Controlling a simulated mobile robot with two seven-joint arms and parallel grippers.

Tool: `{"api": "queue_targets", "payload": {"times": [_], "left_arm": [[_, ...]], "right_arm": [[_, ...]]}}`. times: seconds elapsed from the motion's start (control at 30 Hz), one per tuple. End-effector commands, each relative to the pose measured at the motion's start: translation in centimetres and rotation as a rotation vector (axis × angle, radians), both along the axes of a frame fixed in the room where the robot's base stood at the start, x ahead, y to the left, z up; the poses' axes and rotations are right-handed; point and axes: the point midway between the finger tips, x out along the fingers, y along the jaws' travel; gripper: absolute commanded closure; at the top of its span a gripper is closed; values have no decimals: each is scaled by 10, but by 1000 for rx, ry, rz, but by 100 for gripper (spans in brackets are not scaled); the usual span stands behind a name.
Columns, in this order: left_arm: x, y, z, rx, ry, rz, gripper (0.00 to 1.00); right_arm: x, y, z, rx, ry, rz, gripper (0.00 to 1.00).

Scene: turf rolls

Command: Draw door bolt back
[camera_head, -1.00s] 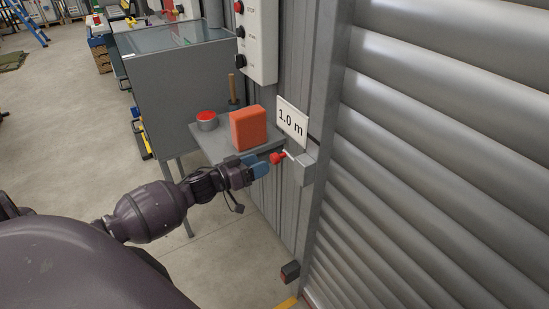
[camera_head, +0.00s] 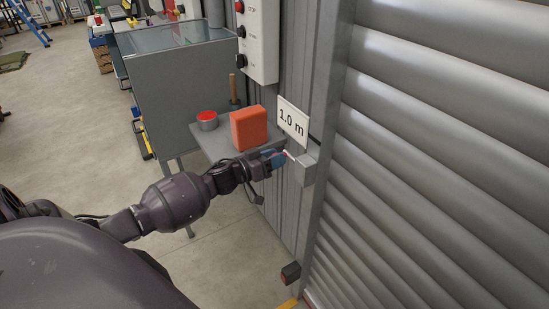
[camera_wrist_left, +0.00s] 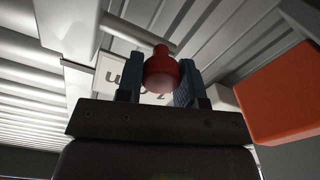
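The door bolt's red knob (camera_wrist_left: 162,73) sits between the two blue fingers of my left gripper (camera_wrist_left: 160,84) in the left wrist view. It fills the gap, but whether both fingers press on it is unclear. A pale rod (camera_wrist_left: 143,34) runs behind the knob. In the head view, my left gripper (camera_head: 274,159) is at the bolt and mostly hides the knob. The grey bolt housing (camera_head: 305,166) is just right of the fingertips, on the door frame. My right gripper is not in view.
A grey shelf (camera_head: 211,142) left of the bolt holds an orange block (camera_head: 249,128) and a red-topped tin (camera_head: 207,120). A "1.0 m" sign (camera_head: 293,121) is above the bolt. The ribbed shutter (camera_head: 440,150) fills the right side. A control box (camera_head: 258,40) hangs above.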

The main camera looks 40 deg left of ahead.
Motion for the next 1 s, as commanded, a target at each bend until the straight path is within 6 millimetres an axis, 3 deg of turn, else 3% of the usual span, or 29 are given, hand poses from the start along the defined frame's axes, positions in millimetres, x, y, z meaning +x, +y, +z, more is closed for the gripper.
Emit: {"api": "queue_targets", "payload": {"times": [0.03,0.2,0.37,0.7,1.0], "left_arm": [[0,0,0,0,0,0,74],[0,0,0,0,0,0,100],[1,3,0,1,0,0,100],[19,46,-1,4,1,1,100],[21,53,1,2,0,4,100]], "right_arm": [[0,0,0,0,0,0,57],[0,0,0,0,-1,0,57],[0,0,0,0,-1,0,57],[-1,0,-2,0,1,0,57],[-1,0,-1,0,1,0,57]]}}
